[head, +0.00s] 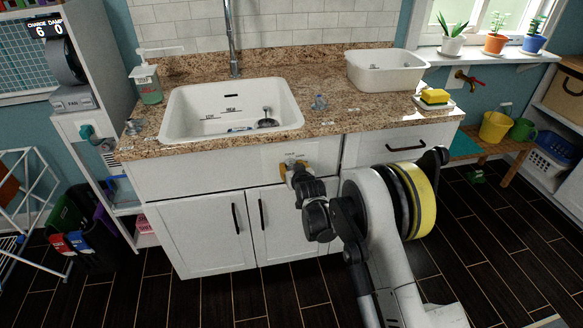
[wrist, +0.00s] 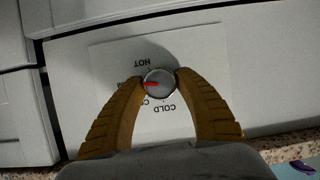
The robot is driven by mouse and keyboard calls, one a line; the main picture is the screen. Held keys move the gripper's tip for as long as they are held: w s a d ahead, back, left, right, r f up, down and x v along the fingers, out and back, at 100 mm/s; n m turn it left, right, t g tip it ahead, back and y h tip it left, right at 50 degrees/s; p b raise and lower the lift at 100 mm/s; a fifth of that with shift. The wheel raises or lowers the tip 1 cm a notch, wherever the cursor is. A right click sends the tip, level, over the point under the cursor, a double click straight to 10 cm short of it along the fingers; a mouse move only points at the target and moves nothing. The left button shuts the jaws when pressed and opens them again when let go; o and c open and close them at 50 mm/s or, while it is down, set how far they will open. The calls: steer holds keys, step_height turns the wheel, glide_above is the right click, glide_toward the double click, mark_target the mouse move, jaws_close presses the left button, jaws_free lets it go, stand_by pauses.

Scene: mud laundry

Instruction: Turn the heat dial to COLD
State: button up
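The heat dial (wrist: 163,84) is a round silver-grey knob with a red pointer mark, on a white label plate (wrist: 205,57). In the wrist view the printing is upside down: HOT stands above left of the dial and COLD below it. The red mark points left, towards lettering partly hidden by the left finger. My gripper (wrist: 160,80) has its tan fingers on both sides of the dial, tips against its rim. In the head view my gripper (head: 293,166) is at the cabinet front below the counter, and hides the dial.
The granite counter (head: 330,125) holds a white sink (head: 170,115), a white basin (head: 385,73) and a yellow sponge (head: 435,96). Cabinet doors with black handles are below left of my gripper, and a drawer (head: 385,147) is to its right. Dark floor lies in front.

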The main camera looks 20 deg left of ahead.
steer(key=c, duration=0.5)
steer(key=shift+c, duration=0.2)
steer(key=n+t+h, duration=0.1)
steer(key=n, duration=0.2)
steer(key=shift+a+h, duration=0.1)
steer(key=shift+h, duration=0.2)
steer(key=n+t+h, duration=0.1)
steer(key=n, duration=0.2)
steer(key=shift+s+t+h, duration=0.1)
steer(key=shift+t+h, duration=0.2)
steer(key=shift+t, duration=0.1)
steer(key=n+t+h, duration=0.1)
steer(key=n+t, duration=0.1)
steer(key=n, duration=0.2)
steer(key=shift+f, duration=0.1)
steer(key=n+t, duration=0.2)
steer(key=n, duration=0.3)
